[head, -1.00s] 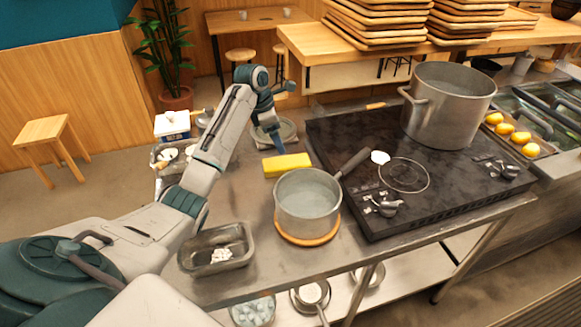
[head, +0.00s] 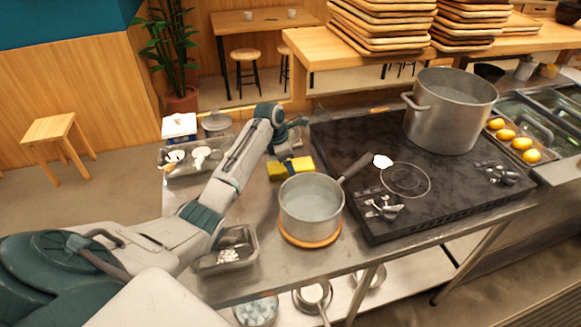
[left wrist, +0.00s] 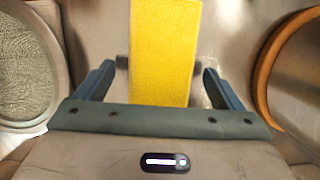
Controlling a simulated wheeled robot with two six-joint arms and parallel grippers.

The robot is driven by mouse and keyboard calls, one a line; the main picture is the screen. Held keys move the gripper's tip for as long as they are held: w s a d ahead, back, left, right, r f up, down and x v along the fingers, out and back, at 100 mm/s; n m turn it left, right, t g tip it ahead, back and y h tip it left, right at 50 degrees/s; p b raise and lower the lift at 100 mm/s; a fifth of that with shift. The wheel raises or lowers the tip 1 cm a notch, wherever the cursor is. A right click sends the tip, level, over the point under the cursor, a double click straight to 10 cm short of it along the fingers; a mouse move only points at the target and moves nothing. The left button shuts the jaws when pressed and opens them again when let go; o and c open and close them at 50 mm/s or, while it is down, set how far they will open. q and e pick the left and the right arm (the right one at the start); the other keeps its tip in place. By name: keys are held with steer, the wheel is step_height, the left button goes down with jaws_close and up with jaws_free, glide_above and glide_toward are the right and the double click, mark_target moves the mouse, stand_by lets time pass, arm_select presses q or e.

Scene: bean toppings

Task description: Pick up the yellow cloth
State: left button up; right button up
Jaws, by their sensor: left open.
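The yellow cloth (head: 281,172) is a flat-topped yellow block lying on the steel counter, behind the pot. My left gripper (head: 291,166) is over it in the head view, and its jaws hide part of the cloth. In the left wrist view the cloth (left wrist: 164,50) runs lengthwise between the two open fingers of the left gripper (left wrist: 160,75). A gap shows on each side of the cloth, so the fingers appear clear of it. My right gripper is not in view.
A pot (head: 311,213) of liquid stands on an orange ring just in front of the cloth, its handle reaching right. The black stove (head: 375,160) with a large pot (head: 450,110) is to the right. A metal tray (head: 232,258) sits at the counter's front left.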

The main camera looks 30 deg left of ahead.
arm_select(q)
steer(key=shift+c, duration=0.4)
steer(key=c, duration=1.1)
steer(key=shift+r, duration=0.1)
step_height(320, 180, up, 10)
steer(key=shift+f+b, duration=0.1)
steer(key=shift+b, duration=0.95)
steer(key=o, duration=0.3)
steer(key=c, duration=0.3)
